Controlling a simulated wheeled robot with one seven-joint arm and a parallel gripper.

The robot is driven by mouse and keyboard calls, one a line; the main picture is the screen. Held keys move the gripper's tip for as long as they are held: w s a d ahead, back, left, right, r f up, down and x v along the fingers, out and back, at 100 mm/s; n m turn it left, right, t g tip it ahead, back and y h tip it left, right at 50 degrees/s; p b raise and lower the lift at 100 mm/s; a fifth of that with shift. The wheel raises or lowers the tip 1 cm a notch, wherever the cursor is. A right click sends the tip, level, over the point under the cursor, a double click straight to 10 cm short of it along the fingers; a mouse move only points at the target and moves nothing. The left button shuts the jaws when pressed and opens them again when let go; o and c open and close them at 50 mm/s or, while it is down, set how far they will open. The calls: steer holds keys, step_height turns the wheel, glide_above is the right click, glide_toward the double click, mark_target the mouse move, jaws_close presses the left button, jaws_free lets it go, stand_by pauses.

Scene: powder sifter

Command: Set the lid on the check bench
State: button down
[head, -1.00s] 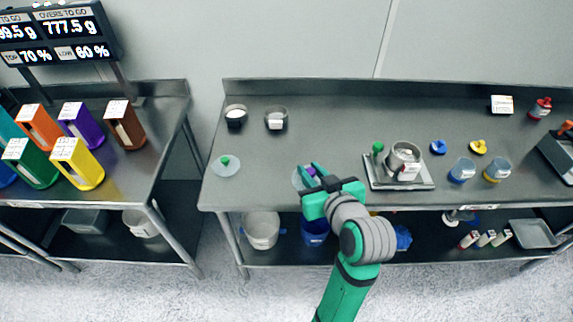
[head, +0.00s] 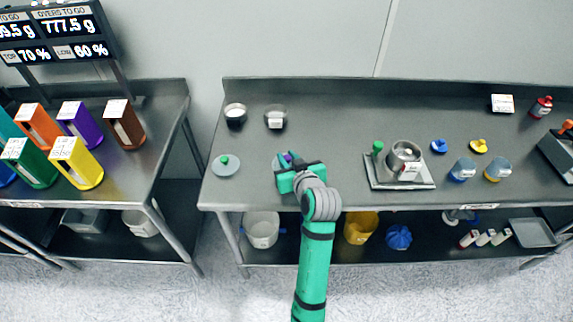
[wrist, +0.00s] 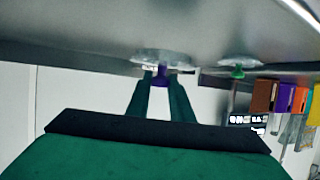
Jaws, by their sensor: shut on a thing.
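My gripper (head: 288,160) is over the front left part of the long grey steel bench (head: 330,130). It is shut on the purple knob (wrist: 160,80) of a pale, see-through lid (wrist: 162,57). In the head view, the gripper hides most of this lid. I cannot tell whether it touches the bench top. A second pale lid with a green knob (head: 225,163) lies on the bench to the left of my gripper. I cannot read which bench is the check bench.
Two small cups (head: 276,119) stand behind my gripper. A sieve pan on a square plate (head: 403,160) stands to the right, with jars (head: 462,170) beyond. Coloured canisters (head: 77,163) fill the left bench. The bench top between my gripper and the plate is clear.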

steer(key=shift+w+a+f, duration=0.1)
steer(key=shift+w+f, duration=0.05)
steer(key=shift+f, duration=0.8)
steer(key=shift+w+a+f, duration=0.1)
steer(key=shift+w+f, duration=0.05)
steer(key=shift+f, duration=0.8)
steer(key=c, duration=1.6)
jaws_free()
steer(key=shift+f, duration=0.15)
steer(key=shift+o, duration=0.2)
steer(key=v, duration=1.2)
steer(key=shift+d+r, duration=0.1)
steer(key=shift+r, duration=0.15)
